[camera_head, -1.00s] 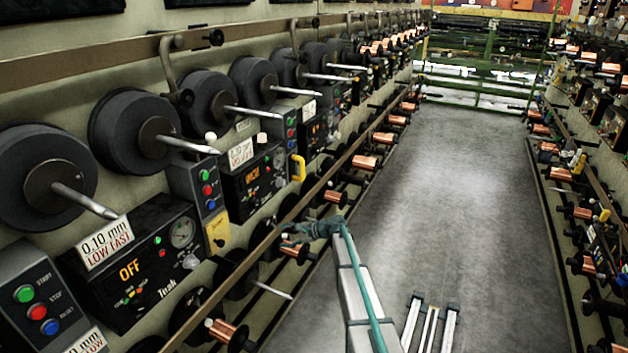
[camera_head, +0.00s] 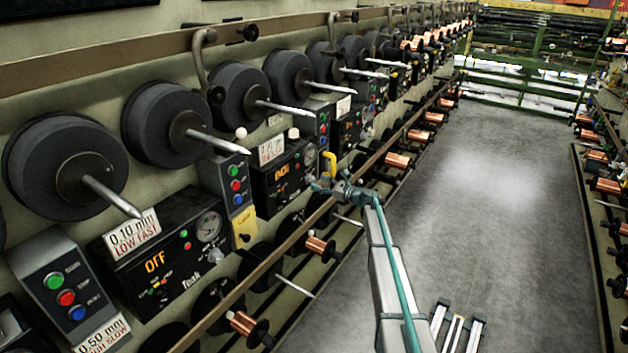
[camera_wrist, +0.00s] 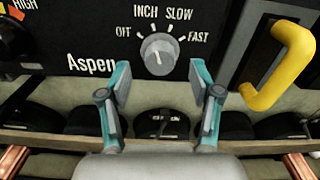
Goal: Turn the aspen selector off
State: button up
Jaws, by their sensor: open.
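The Aspen selector (camera_wrist: 159,56) is a round grey knob on a black panel in the wrist view, beside the word "Aspen". The labels OFF, INCH, SLOW and FAST run around its top from left to right. I cannot clearly tell which label its pointer faces. My gripper (camera_wrist: 161,82) is open, its two teal-and-grey fingers below and to either side of the knob, with nothing between them. In the head view my gripper (camera_head: 338,187) is close to the black control box (camera_head: 281,186) with a lit orange display. The knob is not clear there.
A yellow handle (camera_wrist: 283,63) sticks out right of the knob, close to my right finger. A long rail (camera_head: 262,268) with copper spools runs below the panels. The Teak box (camera_head: 165,258) shows OFF on the left.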

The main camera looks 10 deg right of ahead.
aim_at(314, 181)
jog(key=shift+p+x, duration=0.3)
jog(key=shift+x, duration=1.45)
jog(key=c, duration=1.1)
jog(key=shift+c, duration=0.2)
